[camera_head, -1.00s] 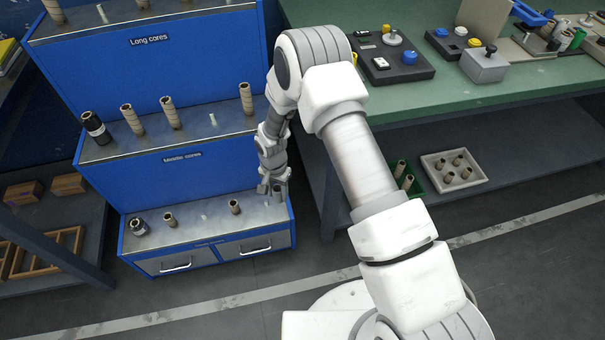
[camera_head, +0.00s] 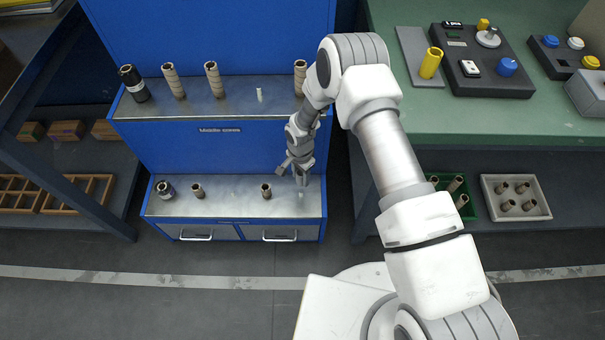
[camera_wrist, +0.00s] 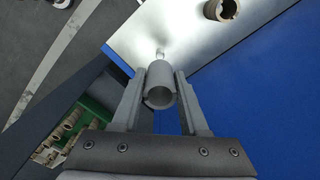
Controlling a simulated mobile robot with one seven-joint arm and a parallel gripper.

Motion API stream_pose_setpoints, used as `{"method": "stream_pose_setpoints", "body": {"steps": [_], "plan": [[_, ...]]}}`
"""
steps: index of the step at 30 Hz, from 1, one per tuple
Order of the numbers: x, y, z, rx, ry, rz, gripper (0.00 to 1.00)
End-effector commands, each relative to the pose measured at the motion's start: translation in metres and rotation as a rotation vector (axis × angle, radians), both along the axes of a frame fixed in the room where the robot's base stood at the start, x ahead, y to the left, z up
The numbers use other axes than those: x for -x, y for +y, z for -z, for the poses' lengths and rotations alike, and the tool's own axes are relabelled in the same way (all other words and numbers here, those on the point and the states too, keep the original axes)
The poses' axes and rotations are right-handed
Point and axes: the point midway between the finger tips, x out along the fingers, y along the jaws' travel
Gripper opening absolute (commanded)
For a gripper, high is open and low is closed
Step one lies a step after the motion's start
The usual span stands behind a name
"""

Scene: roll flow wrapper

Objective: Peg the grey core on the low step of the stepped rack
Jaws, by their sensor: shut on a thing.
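The grey core (camera_wrist: 160,92) is a short hollow tube between the two fingers of my gripper (camera_wrist: 160,82), which is shut on it. In the head view my gripper (camera_head: 301,172) is over the right end of the low step (camera_head: 230,207) of the blue stepped rack (camera_head: 255,150). In the wrist view a small pale peg (camera_wrist: 160,52) stands on the metal step just beyond the core's far end. The core's far end looks close to the peg. I cannot tell whether they touch.
A brown core (camera_head: 266,190) stands on the low step left of my gripper, with another brown core (camera_head: 198,190) and a dark-wrapped one (camera_head: 165,190) farther left. The middle step (camera_head: 235,106) holds taller cores and a bare peg (camera_head: 259,94). A green bench (camera_head: 440,120) stands right.

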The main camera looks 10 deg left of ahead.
Motion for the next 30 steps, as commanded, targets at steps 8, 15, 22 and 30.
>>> {"method": "stream_pose_setpoints", "body": {"steps": [8,15,22,30], "plan": [[0.000,0.000,0.012,0.000,0.000,0.001,0.00],[0.000,0.000,0.036,0.000,0.001,0.002,0.00],[0.000,0.000,0.050,0.000,0.000,0.001,0.00],[0.000,0.000,0.051,0.000,0.000,0.001,0.00]]}}
